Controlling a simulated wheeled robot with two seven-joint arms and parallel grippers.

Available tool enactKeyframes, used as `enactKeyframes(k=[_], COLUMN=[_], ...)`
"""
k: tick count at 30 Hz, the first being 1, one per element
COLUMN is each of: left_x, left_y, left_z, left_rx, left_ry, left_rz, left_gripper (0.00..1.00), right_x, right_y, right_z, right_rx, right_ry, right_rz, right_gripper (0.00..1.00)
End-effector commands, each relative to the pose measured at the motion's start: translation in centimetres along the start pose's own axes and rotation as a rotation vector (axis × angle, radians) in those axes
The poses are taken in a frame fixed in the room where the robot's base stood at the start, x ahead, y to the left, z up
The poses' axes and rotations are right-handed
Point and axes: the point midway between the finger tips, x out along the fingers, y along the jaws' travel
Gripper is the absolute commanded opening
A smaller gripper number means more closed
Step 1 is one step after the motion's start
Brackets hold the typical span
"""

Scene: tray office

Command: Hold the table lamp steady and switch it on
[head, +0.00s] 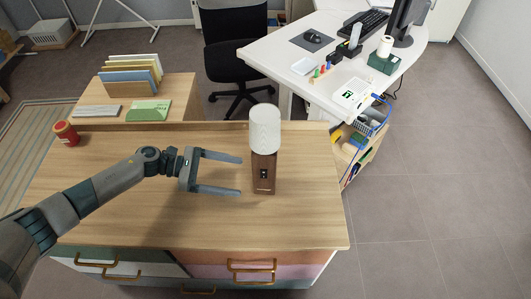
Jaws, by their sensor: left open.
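The table lamp (264,150) stands upright on the wooden cabinet top. It has a white cylindrical shade (265,128) over a brown block-shaped base (260,181). A small black switch panel (263,174) shows on the front of the base. My left gripper (241,176) comes in from the left and is open. Its two fingers point right, toward the lamp base, with their tips just left of it. It holds nothing, and no contact with the lamp can be made out. My right gripper is not in view.
A red jar (66,133) stands at the cabinet top's left edge. A white desk (290,60) is at the back right. The cabinet top (150,225) is clear in front of my arm.

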Motion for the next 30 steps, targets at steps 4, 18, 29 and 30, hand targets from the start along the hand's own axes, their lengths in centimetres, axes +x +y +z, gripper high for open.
enactKeyframes(k=[4,18,29,30], left_x=[0.9,6.4,9.0,9.2], left_y=[0.0,-0.1,0.0,0.0], left_z=[0.2,-0.3,-0.1,-0.1], left_rx=[-0.001,0.001,0.001,0.001], left_ry=[-0.001,-0.002,-0.001,-0.001], left_rz=[0.000,-0.002,0.000,0.000], left_gripper=[0.80,0.80,0.80,0.80], right_x=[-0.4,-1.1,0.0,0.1], right_y=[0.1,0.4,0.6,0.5], right_z=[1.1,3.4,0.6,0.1], right_rx=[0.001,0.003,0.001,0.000], right_ry=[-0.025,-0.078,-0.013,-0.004], right_rz=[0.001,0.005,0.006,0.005], right_gripper=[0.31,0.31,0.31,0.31])
